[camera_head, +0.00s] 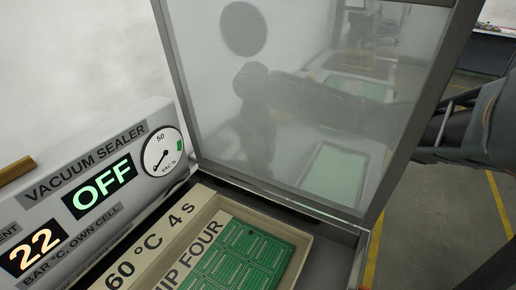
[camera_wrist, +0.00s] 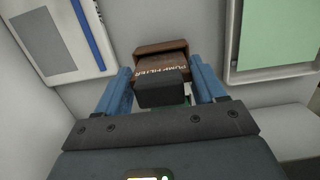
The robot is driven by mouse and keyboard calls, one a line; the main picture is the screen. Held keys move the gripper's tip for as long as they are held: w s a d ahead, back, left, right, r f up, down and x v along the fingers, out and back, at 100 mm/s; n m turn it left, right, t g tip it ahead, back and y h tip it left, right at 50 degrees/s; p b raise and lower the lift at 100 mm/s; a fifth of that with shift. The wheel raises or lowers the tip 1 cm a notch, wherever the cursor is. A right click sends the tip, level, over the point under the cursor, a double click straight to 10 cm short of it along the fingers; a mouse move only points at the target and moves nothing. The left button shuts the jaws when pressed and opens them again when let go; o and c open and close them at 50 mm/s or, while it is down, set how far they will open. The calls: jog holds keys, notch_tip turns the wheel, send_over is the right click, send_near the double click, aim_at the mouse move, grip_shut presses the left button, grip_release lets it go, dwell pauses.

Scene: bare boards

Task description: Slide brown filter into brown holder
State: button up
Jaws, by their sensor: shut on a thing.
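In the wrist view my gripper (camera_wrist: 163,74) has its two blue fingers on either side of a dark block and a brown piece lettered "PUMP FILTER" (camera_wrist: 163,66). I take this piece as the brown filter, held between the fingers. A brown top edge (camera_wrist: 160,47) lies just beyond the lettering; I cannot tell whether it is the brown holder or part of the filter. The contact is partly hidden by the dark block. In the head view my gripper is not clearly seen; a blurred dark arm shape shows in the cloudy panel.
In the head view a vacuum sealer (camera_head: 95,185) reads OFF and 22. A brown bar (camera_head: 16,170) lies on its left top. A cream tray (camera_head: 120,262) holds green boards (camera_head: 240,258). A framed cloudy panel (camera_head: 300,100) stands upright behind. Open floor lies at right.

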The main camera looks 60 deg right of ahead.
jog(key=shift+f, duration=0.4)
jog(key=o, duration=1.1)
jog(key=shift+r, duration=0.1)
jog(key=r, duration=0.5)
jog(key=a+r, duration=0.1)
jog(key=r, duration=0.1)
jog(key=shift+r+b, duration=0.3)
jog(key=shift+b, duration=0.1)
